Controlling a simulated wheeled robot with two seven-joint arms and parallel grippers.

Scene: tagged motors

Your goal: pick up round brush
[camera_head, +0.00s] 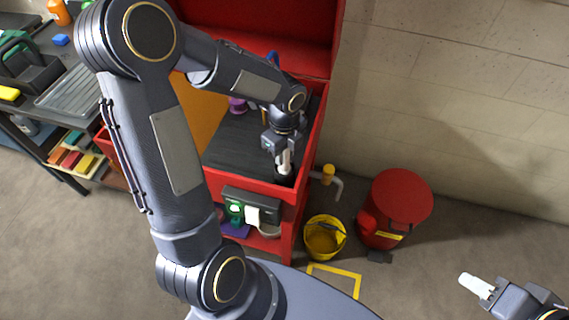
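My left gripper (285,163) points down over the dark top of the red cabinet (262,188), near its right front corner. Its pale fingers are close together at a small dark object (285,178), which may be the round brush. The fingers hide part of it, and I cannot tell whether they grip it. My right gripper (474,284) is at the lower right, away from the cabinet, with its pale fingers together and nothing visible between them.
A purple item (237,105) stands further back on the cabinet top. A yellow bucket (324,238) and a red lidded bin (394,208) stand on the floor to the right. A cluttered workbench (60,90) is at the left.

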